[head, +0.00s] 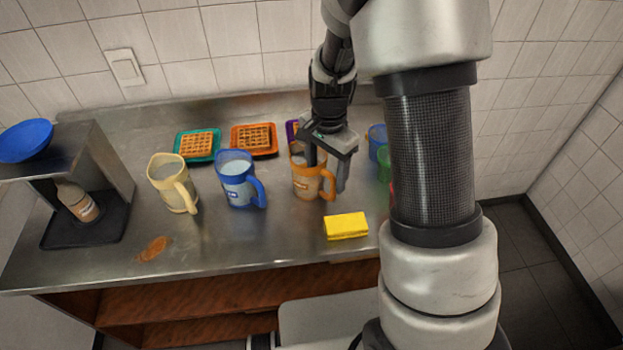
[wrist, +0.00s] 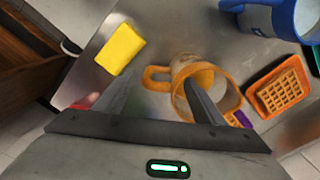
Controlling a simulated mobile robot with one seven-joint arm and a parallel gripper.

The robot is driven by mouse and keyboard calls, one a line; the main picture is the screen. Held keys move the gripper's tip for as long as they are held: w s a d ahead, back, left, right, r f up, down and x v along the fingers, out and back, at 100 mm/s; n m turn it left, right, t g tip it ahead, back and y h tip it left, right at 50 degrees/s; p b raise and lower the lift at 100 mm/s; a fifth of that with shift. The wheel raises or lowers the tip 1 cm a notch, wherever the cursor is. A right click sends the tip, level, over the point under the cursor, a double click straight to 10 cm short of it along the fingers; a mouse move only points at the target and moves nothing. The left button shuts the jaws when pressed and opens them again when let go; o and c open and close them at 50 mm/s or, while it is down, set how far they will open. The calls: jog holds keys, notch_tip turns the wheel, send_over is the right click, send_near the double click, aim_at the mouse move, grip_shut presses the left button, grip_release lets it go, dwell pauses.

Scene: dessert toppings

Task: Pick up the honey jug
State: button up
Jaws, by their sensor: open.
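An orange jug (head: 307,183) stands upright on the steel counter, its handle to the right; I take it for the honey jug, but its label is too small to read. My gripper (head: 327,170) is over it, pointing down, with its jaws apart. In the wrist view, one finger crosses the mouth of the orange jug (wrist: 222,82) and the other is outside, beyond the handle. The handle shows between the fingers (wrist: 156,88). I cannot tell whether either finger touches the jug. A blue jug (head: 238,180) and a cream jug (head: 172,183) stand to the left.
A yellow sponge (head: 346,226) lies in front of the orange jug. Waffles on a teal plate (head: 178,155) and an orange plate (head: 234,152) are behind. A bottle (head: 75,200) stands under a shelf at left. Blue and green cups (head: 376,138) are partly hidden by my arm.

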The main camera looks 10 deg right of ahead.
aim_at(327, 196)
jog(key=f, duration=0.7)
jog(key=shift+d+f, duration=0.15)
jog(key=shift+d, duration=0.2)
jog(key=shift+c, duration=0.2)
grip_shut()
